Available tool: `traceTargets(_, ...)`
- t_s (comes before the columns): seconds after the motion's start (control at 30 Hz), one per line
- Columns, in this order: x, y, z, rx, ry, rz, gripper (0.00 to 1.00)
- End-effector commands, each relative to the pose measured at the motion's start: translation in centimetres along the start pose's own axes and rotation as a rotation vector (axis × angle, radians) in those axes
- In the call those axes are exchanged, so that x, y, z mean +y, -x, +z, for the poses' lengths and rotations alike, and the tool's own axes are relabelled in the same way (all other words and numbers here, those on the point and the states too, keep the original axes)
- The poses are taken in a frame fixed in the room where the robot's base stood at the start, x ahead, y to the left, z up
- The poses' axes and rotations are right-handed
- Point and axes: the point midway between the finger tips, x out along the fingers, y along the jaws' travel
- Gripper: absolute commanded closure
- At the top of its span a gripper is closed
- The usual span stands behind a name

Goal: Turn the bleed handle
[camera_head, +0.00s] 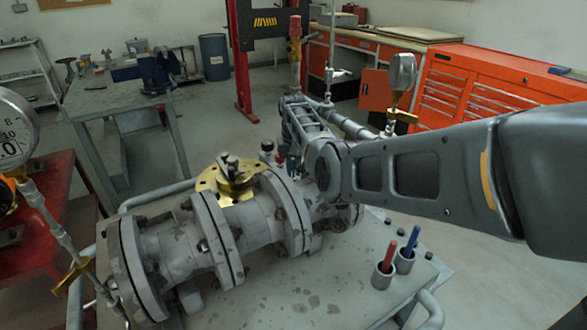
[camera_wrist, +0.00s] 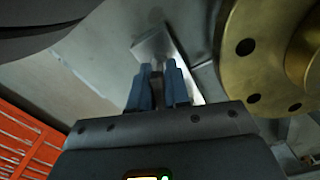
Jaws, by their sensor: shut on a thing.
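My gripper (camera_wrist: 158,68) shows in the wrist view with its two blue fingers close together. They are shut on a flat silver lever, which I take to be the bleed handle (camera_wrist: 154,45). The handle runs on past the fingertips and slants to the lower right behind them. In the head view my gripper (camera_head: 291,165) is small, beside the grey valve body (camera_head: 245,225), and the handle cannot be made out there. The brass flange (camera_head: 222,182) sits on top of the valve; its edge also shows at the right of the wrist view (camera_wrist: 248,75).
A pressure gauge (camera_head: 402,72) stands behind my arm, and another gauge (camera_head: 14,130) is at the left edge. Red and blue markers stand in cups (camera_head: 382,277) on the grey bench (camera_head: 330,300). An orange tool cabinet (camera_head: 470,85) is at the back right.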

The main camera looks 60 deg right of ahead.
Motion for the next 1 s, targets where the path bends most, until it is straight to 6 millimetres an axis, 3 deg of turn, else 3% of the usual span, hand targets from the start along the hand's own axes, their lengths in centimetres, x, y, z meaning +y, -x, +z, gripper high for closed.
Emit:
traceTargets(0.3, 0.00, 0.00, 0.00, 0.000, 0.115, 0.000, 1.00)
traceTargets(0.83, -0.02, 0.01, -0.01, 0.000, 0.135, 0.000, 1.00)
traceTargets(0.87, -0.02, 0.01, -0.01, 0.000, 0.135, 0.000, 0.82)
traceTargets(1.0, -0.02, 0.01, -0.01, 0.000, 0.135, 0.000, 0.68)
